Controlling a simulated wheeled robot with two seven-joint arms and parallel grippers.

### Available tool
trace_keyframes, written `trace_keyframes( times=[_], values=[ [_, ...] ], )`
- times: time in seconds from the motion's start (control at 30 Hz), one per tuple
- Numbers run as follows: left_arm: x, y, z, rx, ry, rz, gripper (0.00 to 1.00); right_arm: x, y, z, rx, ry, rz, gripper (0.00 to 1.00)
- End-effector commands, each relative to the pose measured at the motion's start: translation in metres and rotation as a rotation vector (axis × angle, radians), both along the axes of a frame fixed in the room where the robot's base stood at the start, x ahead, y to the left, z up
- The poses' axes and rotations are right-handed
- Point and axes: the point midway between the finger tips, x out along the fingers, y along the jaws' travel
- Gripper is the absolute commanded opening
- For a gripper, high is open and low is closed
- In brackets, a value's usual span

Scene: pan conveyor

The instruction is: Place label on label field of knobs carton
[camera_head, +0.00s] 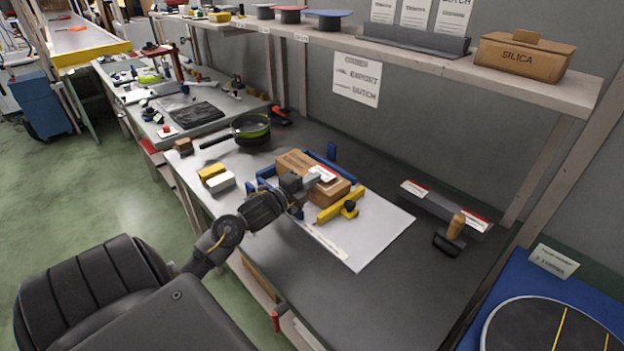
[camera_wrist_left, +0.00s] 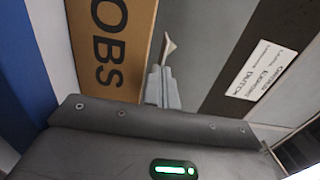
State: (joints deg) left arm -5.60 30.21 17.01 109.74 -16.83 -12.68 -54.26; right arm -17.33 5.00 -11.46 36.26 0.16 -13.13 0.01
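The knobs carton (camera_head: 296,162) is a brown box on the white mat, between blue guides and a yellow clamp (camera_head: 340,210). In the left wrist view its side with the letters "OBS" (camera_wrist_left: 108,45) fills the upper left. A white label with a red strip (camera_head: 323,173) shows over the carton's top, at my left gripper's tips. My left gripper (camera_head: 311,181) is at the carton's near side. In the wrist view its fingers (camera_wrist_left: 162,85) are together on a thin pale piece (camera_wrist_left: 169,45), seemingly the label edge-on. Whether the label touches the carton is unclear. My right gripper is out of view.
A grey holder (camera_head: 440,206) with red-and-white labels stands right, beside a wooden-handled tool (camera_head: 454,228). A green pan (camera_head: 250,126) and yellow and white blocks (camera_head: 222,182) are left. A shelf (camera_head: 430,62) runs above. The dark front-right tabletop is clear.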

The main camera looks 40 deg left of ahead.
Motion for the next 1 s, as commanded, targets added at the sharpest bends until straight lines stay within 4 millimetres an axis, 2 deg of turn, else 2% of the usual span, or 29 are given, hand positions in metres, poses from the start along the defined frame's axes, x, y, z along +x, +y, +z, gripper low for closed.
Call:
trace_keyframes(
  times=[0.1, 0.27, 0.7, 0.87, 0.9, 1.0],
  values=[
    [0.000, 0.000, 0.000, 0.000, 0.000, 0.000, 0.01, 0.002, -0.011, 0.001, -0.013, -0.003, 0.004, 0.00],
    [0.000, 0.000, -0.001, 0.000, 0.001, 0.000, 0.21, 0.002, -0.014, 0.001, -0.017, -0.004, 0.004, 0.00],
    [0.000, -0.001, -0.004, -0.002, 0.010, -0.002, 0.21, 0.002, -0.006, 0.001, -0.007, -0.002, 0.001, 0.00],
    [0.000, -0.001, 0.013, -0.002, 0.009, -0.003, 0.21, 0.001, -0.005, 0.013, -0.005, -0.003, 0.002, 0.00],
    [-0.007, -0.001, 0.006, -0.001, 0.012, -0.003, 0.21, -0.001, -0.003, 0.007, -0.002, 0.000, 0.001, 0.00],
    [-0.028, 0.000, 0.005, 0.001, 0.010, -0.003, 0.21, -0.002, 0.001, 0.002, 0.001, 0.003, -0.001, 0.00]
  ],
)
